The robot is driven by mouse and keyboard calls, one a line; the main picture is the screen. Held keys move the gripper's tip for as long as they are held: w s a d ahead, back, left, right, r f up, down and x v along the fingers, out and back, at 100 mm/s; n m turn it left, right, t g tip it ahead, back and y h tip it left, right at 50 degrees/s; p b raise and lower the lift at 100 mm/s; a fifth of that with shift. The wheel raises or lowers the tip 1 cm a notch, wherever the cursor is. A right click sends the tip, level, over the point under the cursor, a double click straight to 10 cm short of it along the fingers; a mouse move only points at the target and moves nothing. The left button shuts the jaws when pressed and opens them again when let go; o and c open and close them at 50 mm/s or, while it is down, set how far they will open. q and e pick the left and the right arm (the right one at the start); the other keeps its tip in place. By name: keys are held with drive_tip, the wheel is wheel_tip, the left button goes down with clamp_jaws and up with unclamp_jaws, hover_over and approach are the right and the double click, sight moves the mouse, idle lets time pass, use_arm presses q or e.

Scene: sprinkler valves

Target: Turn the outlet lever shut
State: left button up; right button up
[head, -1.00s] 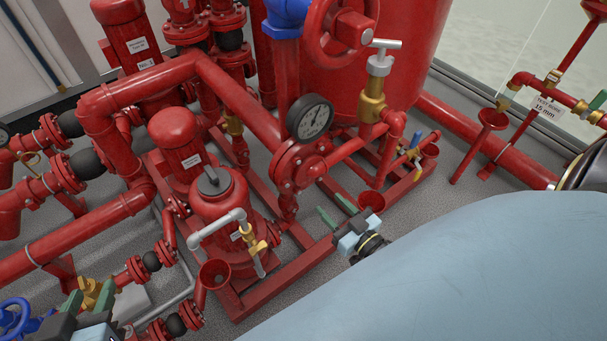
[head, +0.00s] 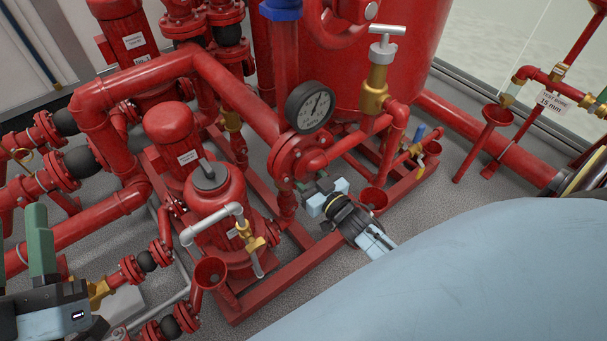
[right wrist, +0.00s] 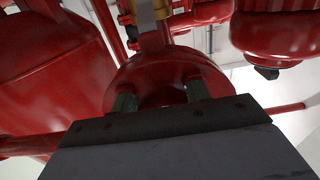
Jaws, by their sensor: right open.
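Two small lever valves show, and I cannot tell which is the outlet lever. The other is a brass valve (head: 250,238) on the grey pipe of the front pump. My right gripper (head: 308,184) is low beside the red pipe below the gauge, left of the blue lever and apart from it. In the right wrist view its green fingertips (right wrist: 160,98) are spread before a red round flange (right wrist: 165,72), nothing between them. My left gripper (head: 22,245) is open and empty at lower left.
A pressure gauge (head: 310,107) and a brass valve with a grey T-handle (head: 375,90) stand above my right gripper. Red drain funnels (head: 372,198) (head: 211,272) stand near. Red pipes and base rails crowd the space. Grey floor is clear at the lower middle.

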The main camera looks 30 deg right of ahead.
use_arm(q)
drive_tip(key=shift+s+r, duration=0.15)
drive_tip(key=shift+r, duration=0.15)
use_arm(e)
drive_tip(key=shift+w, duration=0.3)
drive_tip(key=shift+c, duration=0.2)
clamp_jaws()
